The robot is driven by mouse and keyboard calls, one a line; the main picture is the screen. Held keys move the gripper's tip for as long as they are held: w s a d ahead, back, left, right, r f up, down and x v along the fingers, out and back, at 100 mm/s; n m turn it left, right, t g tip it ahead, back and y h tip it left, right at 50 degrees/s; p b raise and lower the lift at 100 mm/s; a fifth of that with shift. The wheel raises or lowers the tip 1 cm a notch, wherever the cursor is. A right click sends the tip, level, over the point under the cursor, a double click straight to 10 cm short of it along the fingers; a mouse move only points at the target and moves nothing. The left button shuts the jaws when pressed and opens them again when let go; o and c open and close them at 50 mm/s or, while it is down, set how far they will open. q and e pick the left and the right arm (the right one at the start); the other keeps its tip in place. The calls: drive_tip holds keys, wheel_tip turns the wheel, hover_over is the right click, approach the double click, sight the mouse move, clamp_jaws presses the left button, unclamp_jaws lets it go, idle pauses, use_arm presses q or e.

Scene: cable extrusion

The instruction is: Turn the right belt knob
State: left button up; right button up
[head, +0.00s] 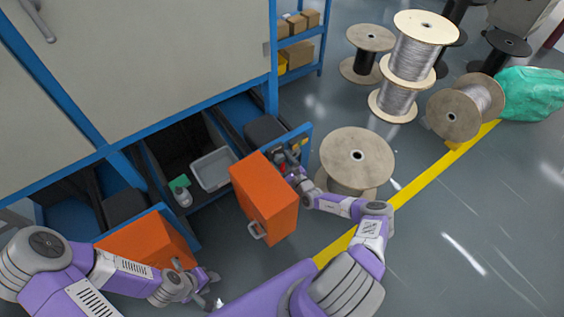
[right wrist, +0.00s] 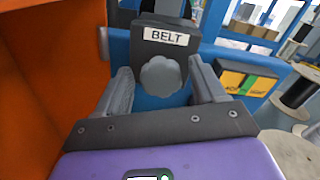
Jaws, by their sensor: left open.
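The belt knob (right wrist: 160,77) is a grey, lobed knob on a dark box under a white "BELT" label (right wrist: 167,36) in the right wrist view. My right gripper (right wrist: 163,88) is open, with one finger on each side of the knob and a visible gap on both sides. In the head view my right gripper (head: 289,160) is at the blue machine frame, behind the right orange door, and the knob cannot be made out there. My left gripper (head: 209,287) is open and empty at the lower left, near the left orange door (head: 150,243).
The right orange door (head: 268,200) stands open close to my right forearm. A grey bin (head: 213,168) and a green-capped bottle (head: 183,195) are in the open bay. A cable spool (head: 357,157) stands right of my right gripper.

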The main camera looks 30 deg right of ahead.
drive_tip(key=c, duration=1)
drive_tip(key=shift+m, duration=0.3)
drive_tip(key=shift+d+m+p, duration=0.1)
drive_tip(key=shift+m+p, duration=0.25)
drive_tip(key=shift+m, duration=0.45)
drive_tip(key=shift+d+m, duration=0.1)
drive_tip(key=shift+m, duration=1.7)
drive_tip(key=o, duration=1.1)
drive_tip(key=shift+c, duration=0.2)
